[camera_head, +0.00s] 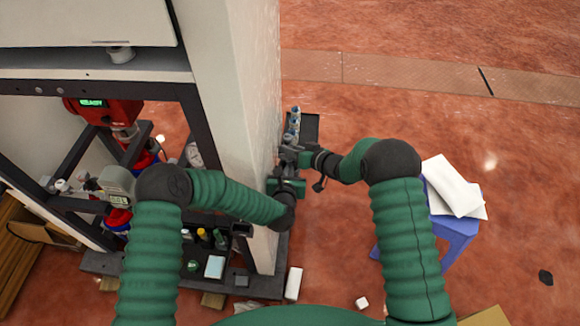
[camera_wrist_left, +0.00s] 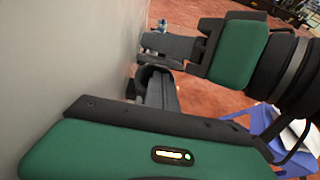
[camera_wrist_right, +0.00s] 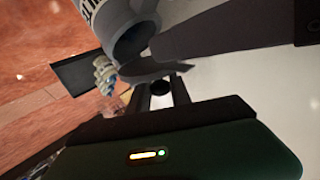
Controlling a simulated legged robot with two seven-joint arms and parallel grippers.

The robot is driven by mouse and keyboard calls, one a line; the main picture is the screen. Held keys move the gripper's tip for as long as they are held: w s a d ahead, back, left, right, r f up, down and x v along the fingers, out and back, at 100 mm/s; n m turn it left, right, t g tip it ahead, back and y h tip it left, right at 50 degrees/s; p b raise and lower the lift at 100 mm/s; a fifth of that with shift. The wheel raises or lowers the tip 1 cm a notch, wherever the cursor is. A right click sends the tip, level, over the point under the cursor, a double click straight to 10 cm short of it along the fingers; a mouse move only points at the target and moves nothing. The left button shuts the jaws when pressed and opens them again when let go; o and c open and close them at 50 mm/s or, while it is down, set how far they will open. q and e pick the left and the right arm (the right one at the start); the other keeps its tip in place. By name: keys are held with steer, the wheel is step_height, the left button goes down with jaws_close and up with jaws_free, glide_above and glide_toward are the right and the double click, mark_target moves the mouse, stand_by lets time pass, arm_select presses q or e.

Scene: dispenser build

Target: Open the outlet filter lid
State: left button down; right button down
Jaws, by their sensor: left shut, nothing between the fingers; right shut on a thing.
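A grey cylinder (camera_wrist_right: 122,22) with a white label and partly cut-off dark lettering, which looks like the outlet filter, shows in the right wrist view. Its near end looks dark. A thin dark flat piece (camera_wrist_right: 152,71), which looks like the outlet filter lid, sits just below that end. My right gripper (camera_wrist_right: 160,92) is shut on this piece; the exact contact is hard to see. In the head view, my right gripper (camera_head: 290,155) is beside the white wall, and the filter is mostly hidden. My left gripper (camera_wrist_left: 157,88) is shut and empty, close below the right one.
The white wall (camera_head: 255,90) stands close on the left of both grippers. A dark tray with bottles (camera_head: 297,125) lies just beyond them. A blue stool with white sheets (camera_head: 452,235) stands at right. A frame with red instruments (camera_head: 105,108) is at left.

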arm_select(q)
steer(key=shift+x, duration=0.95)
